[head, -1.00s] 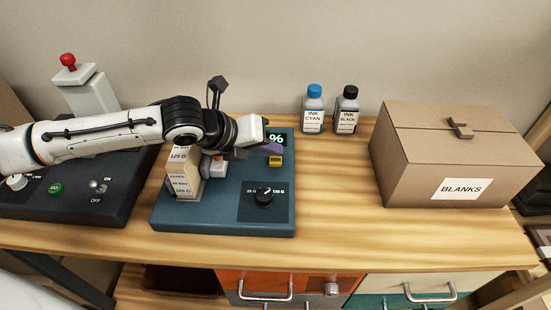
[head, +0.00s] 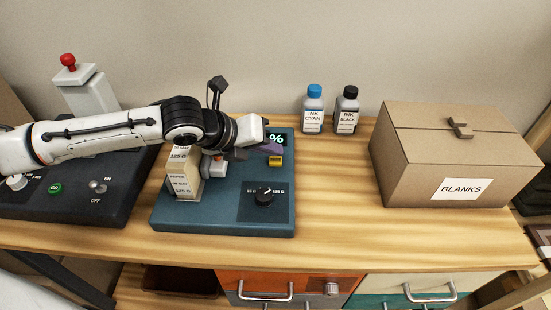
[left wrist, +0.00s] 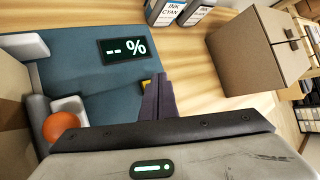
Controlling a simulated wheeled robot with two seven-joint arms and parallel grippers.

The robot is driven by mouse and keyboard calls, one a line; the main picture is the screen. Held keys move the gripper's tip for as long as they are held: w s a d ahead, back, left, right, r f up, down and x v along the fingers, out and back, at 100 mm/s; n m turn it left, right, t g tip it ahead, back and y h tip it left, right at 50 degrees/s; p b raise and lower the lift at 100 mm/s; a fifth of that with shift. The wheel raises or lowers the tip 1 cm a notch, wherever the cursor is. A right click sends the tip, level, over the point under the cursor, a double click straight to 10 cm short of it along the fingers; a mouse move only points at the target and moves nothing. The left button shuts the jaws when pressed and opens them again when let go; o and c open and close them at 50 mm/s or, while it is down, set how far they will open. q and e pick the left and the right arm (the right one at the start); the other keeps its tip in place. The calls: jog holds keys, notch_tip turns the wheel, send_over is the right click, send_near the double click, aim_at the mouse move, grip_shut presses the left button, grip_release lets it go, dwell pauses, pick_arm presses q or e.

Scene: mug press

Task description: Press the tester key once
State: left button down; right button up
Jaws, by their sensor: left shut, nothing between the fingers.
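The tester (head: 215,215) is a flat teal unit on the wooden bench. Its dark display shows "-- %" in the left wrist view (left wrist: 124,48), and only the "%" end shows in the head view. A small yellow key (head: 275,161) sits on its right side; its edge shows in the left wrist view (left wrist: 146,84). My left gripper (head: 272,149) is shut and empty, its dark purple fingers (left wrist: 157,100) right beside and above the yellow key. I cannot tell whether they touch it. My right gripper is not in view.
Labelled paper packs (head: 186,175) stand on the tester's left part, near an orange knob (left wrist: 61,126). A dial (head: 264,197) is in front. A dark press unit (head: 110,205) stands left, ink bottles (head: 313,110) behind, a BLANKS box (head: 450,160) right. Bench between is clear.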

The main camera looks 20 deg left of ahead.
pick_arm(q)
jog(key=shift+f, duration=0.1)
dwell(0.3)
jog(key=shift+f+p, duration=0.25)
jog(key=shift+p, duration=0.1)
jog(key=shift+f, duration=0.1)
jog(key=shift+f, duration=0.5)
dwell(0.6)
jog(key=shift+r, duration=0.1)
jog(key=shift+r+p, duration=0.85)
jog(key=shift+p, duration=0.45)
